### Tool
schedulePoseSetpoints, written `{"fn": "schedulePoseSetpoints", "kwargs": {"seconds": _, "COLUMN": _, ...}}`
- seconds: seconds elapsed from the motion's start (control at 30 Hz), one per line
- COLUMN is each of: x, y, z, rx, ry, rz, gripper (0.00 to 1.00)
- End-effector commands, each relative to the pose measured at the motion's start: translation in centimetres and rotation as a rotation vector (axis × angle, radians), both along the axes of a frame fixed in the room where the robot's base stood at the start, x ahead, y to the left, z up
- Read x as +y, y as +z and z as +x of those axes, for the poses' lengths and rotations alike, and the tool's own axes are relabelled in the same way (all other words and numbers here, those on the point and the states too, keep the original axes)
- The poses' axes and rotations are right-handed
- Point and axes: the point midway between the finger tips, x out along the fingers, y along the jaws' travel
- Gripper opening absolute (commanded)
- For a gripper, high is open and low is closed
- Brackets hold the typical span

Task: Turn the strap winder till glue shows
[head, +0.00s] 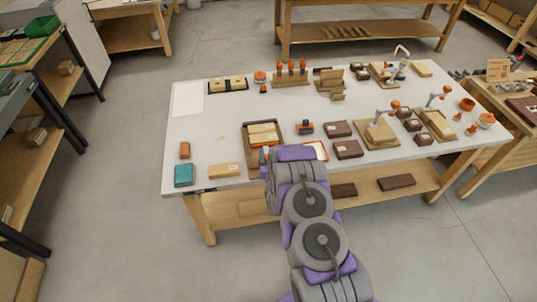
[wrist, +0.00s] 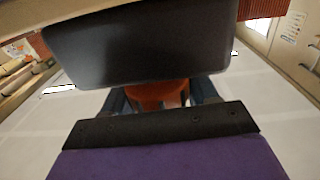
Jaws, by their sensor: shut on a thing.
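In the wrist view my gripper (wrist: 160,92) is shut on an orange part (wrist: 158,92), which I take for the strap winder's handle. Its dark fingers lie on either side of it. A large dark grey block (wrist: 138,48), perhaps the winder's body, stands just beyond the orange part. In the head view my gripper is at the table's front edge, at the near side of a brown tray-like frame (head: 247,137) holding pale wooden pieces (head: 263,130). My purple wrist hides the winder and the fingertips there. I cannot make out any glue.
On the white tabletop (head: 222,125), a teal box (head: 183,175), an orange block (head: 185,150) and a wooden block (head: 224,170) lie to the left. An orange-and-dark tool (head: 305,128) and several dark brown boxes (head: 347,149) lie to the right. The table's left middle is clear.

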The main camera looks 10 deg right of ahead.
Motion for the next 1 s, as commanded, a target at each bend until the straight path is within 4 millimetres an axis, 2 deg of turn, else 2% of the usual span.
{"fn": "schedulePoseSetpoints", "kwargs": {"seconds": 0.03, "x": 0.4, "y": 0.0, "z": 0.1, "rx": -0.005, "ry": -0.029, "rz": 0.001, "gripper": 0.28}}
{"fn": "schedulePoseSetpoints", "kwargs": {"seconds": 0.6, "x": -0.4, "y": -0.1, "z": 0.0, "rx": -0.009, "ry": -0.432, "rz": 0.004, "gripper": 0.28}}
{"fn": "schedulePoseSetpoints", "kwargs": {"seconds": 1.0, "x": -0.7, "y": 0.1, "z": -0.1, "rx": -0.007, "ry": -0.586, "rz": 0.001, "gripper": 0.28}}
